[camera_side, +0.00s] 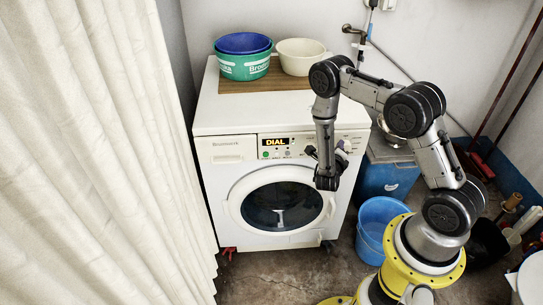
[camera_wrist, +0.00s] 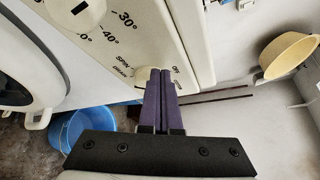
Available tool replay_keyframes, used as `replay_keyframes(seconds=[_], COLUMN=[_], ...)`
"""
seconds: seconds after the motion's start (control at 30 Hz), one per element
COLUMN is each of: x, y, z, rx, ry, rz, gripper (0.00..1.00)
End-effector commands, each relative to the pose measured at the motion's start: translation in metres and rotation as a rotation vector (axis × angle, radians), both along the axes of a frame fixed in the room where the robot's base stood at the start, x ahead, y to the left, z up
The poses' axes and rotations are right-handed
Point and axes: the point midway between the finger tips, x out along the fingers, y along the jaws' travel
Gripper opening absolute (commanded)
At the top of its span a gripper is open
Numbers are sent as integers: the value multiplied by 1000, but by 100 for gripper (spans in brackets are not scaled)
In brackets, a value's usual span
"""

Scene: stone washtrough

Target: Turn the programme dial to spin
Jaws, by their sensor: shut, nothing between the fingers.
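The programme dial (camera_wrist: 147,77) is a cream round knob on the washing machine's front panel in the wrist view. The labels SPIN, DRAIN and OFF stand around it. My gripper (camera_wrist: 161,70) is shut and empty, its two purple fingers together over the right part of the dial. They hide much of it, so I cannot tell where it points or whether the fingertips touch it. In the side view, my wrist hides the dial on the right of the panel. The washing machine (camera_side: 280,184) is white, with a lit display (camera_side: 276,142) reading DIAL.
Another cream knob (camera_wrist: 88,12) sits by the temperature marks. A blue bucket (camera_side: 372,240) stands on the floor right of the machine. Green and blue tubs (camera_side: 243,66) and a cream bowl (camera_side: 301,58) stand on top. A pale curtain (camera_side: 90,160) hangs on the left.

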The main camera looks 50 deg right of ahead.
Motion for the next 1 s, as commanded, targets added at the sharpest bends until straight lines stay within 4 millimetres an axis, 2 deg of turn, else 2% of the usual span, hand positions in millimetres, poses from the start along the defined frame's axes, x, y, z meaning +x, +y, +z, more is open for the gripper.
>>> replay_keyframes(seconds=[0.6, 0.83, 1.0], x=[-3, 1, -7], y=[-1, 2, 12], z=[0, 6, 6], rx=[3, 1, 2], ry=[4, 4, 4], rz=[-8, -5, -1], gripper=[0, 0, 0])
